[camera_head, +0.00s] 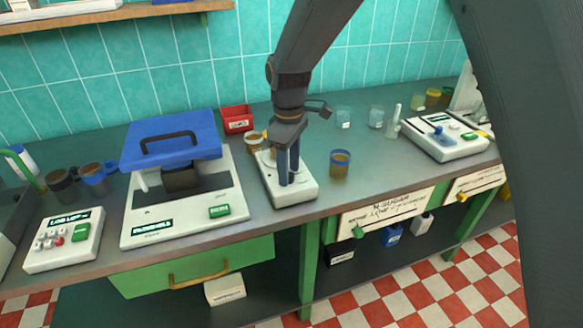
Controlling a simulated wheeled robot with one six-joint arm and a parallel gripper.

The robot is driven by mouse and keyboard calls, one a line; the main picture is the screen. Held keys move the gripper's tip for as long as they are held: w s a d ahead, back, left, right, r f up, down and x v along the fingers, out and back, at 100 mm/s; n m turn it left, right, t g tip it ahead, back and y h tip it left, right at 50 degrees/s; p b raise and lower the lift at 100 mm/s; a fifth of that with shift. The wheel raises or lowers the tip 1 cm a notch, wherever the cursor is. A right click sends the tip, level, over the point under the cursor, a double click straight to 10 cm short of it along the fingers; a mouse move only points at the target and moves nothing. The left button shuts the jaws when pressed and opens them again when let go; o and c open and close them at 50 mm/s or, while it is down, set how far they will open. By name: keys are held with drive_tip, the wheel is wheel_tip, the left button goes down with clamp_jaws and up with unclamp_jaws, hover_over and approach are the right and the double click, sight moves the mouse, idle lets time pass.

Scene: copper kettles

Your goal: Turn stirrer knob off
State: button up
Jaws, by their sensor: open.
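A small white device (303,195), which looks like the stirrer, stands on the grey bench near its front edge. My gripper (289,178) points down over it from above. Its two dark blue fingers are open, with a narrow gap between them, and reach down close to the device's front part. I cannot tell whether they touch it. The stirrer knob cannot be made out; the fingers cover part of the device's front and top.
A white balance with a blue lid (170,140) stands left of the device. A brown jar (340,165) stands close on its right, and a brown cup (253,142) and a red bin (237,118) behind it. Another white instrument (445,145) is farther right. Bare bench lies beyond the jar.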

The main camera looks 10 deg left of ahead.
wheel_tip(320, 180, up, 8)
drive_tip(key=shift+f+b, duration=0.2)
drive_tip(key=shift+b, duration=0.65)
drive_tip(key=s+d+f+m, duration=0.2)
drive_tip(key=d+m, duration=0.2)
drive_tip(key=d, duration=0.6)
drive_tip(key=s+d+f+m, duration=0.1)
drive_tip(key=s+d+m, duration=0.15)
drive_tip(key=d, duration=0.65)
drive_tip(key=s+d+f+m, duration=0.2)
drive_tip(key=s+d+m, duration=0.2)
drive_tip(key=s+d, duration=0.2)
drive_tip(key=s+d+f+m, duration=0.2)
drive_tip(key=s+d+m, duration=0.3)
drive_tip(key=d, duration=0.3)
drive_tip(key=shift+s+f+t, duration=0.35)
drive_tip(key=shift+s+t, duration=0.05)
drive_tip(key=shift+s, duration=0.1)
